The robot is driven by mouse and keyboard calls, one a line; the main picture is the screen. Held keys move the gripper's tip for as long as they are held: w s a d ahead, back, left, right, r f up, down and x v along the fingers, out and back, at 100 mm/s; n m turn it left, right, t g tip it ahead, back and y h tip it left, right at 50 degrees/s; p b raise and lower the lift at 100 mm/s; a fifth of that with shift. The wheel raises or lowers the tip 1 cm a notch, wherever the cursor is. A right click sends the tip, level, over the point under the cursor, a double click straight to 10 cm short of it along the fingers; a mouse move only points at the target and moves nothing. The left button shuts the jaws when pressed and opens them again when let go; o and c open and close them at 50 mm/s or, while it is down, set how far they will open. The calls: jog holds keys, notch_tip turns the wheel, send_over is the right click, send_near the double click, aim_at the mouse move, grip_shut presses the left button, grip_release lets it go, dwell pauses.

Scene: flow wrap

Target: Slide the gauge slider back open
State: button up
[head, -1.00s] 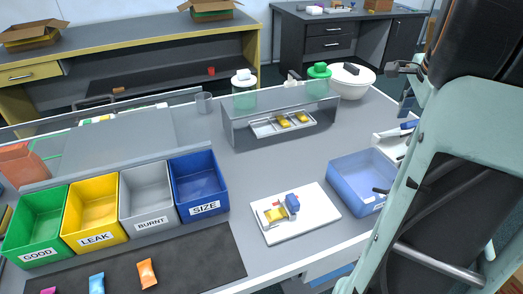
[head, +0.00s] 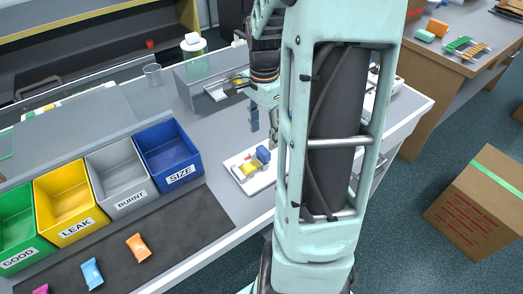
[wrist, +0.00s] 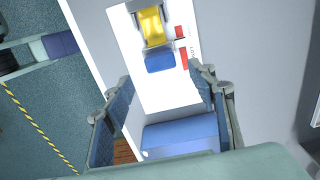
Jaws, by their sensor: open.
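The gauge is a white plate (head: 243,181) on the bench, right of the SIZE bin; its plate (wrist: 160,98) also shows in the wrist view. A yellow packet (wrist: 153,27) lies on it in a grey fixture. The blue gauge slider (wrist: 160,62) sits close beside the packet's near end, with a narrow grey strip between them. In the head view the slider (head: 263,154) is at the packet's right. My gripper (wrist: 160,74) is open and empty above the plate, its fingers on either side of the slider and apart from it. The slider's underside is hidden.
The green (head: 17,228), yellow (head: 65,203), grey (head: 120,180) and blue SIZE (head: 168,155) bins stand left. Several packets lie on the dark mat (head: 185,228). My arm hides part of the bench.

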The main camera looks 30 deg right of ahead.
aim_at(264, 150)
notch_tip(264, 150, down, 7)
jog(key=shift+f+b, duration=0.15)
jog(key=shift+b, duration=0.15)
jog(key=shift+c, duration=0.6)
grip_shut()
